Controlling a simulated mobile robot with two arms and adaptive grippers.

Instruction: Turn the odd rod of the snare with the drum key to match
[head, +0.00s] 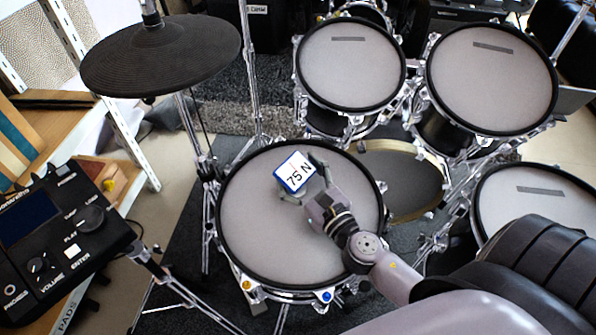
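The snare (245,225) is the drum with a pale head and dark hoop in the lower middle. I cannot make out a drum key shape. The far rods are partly hidden by the hoop, and my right arm covers part of the right rim. My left gripper is out of view.
A hi-hat pad (160,55) stands at the upper left. A drum module (60,235) is at the lower left. Two toms (350,63) (490,78) stand behind the snare, and another pad (535,205) is at the right. Stand legs spread over the dark mat.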

